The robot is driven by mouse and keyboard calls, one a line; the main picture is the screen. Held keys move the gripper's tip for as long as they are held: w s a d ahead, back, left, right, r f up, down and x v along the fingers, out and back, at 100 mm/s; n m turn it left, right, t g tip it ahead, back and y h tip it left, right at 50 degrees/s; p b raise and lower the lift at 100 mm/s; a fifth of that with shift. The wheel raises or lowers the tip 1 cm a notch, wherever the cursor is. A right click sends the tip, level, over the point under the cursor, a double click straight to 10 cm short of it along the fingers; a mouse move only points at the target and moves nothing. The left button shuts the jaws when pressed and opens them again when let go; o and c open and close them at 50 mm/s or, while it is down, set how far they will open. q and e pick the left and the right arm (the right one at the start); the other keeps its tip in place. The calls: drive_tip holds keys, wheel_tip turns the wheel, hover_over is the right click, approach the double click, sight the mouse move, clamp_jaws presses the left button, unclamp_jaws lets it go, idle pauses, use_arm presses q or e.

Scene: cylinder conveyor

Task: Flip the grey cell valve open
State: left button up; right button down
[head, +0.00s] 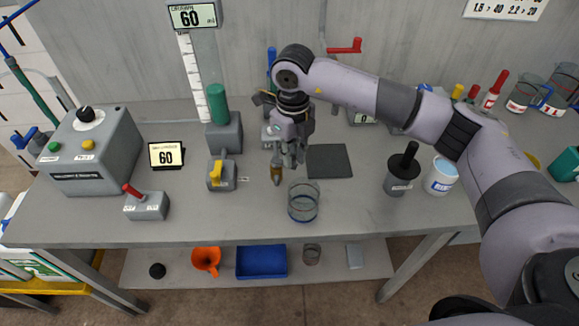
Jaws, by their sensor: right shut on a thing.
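A grey block with a yellow lever (216,174) stands on the bench, left of my right gripper. A grey block with a red lever (150,206) sits further left, near the front edge. The labels are too small to read, so I cannot tell which is the grey cell valve. Both levers are clear of my gripper. My right gripper (287,164) points down over the middle of the bench, shut on a small brown item (276,174) at its fingertips. The item is partly hidden by the fingers. My left gripper is out of view.
A glass beaker (303,203) stands just in front of my right gripper. A dark pad (329,161) lies right of it. A green cylinder on a grey block (223,135) stands behind the yellow lever. A control box (92,152) stands at left. The front middle bench is mostly clear.

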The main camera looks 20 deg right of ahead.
drive_tip(key=shift+w+d+n+b, duration=0.15)
drive_tip(key=shift+w+n+b, duration=0.15)
drive_tip(key=shift+n+b, duration=0.5)
drive_tip(key=shift+w+d+n+b, duration=0.15)
drive_tip(key=shift+w+n+b, duration=0.15)
drive_tip(key=shift+n+b, duration=0.55)
drive_tip(key=shift+w+d+n+b, duration=0.15)
drive_tip(key=shift+w+n+b, duration=0.15)
drive_tip(key=shift+n+b, duration=0.5)
drive_tip(key=shift+n, duration=0.25)
drive_tip(key=c, duration=1.6)
unclamp_jaws()
drive_tip(key=shift+o, duration=0.2)
drive_tip(key=shift+r, duration=0.15)
wheel_tip(320, 180, up, 12)
drive_tip(key=shift+f, duration=0.2)
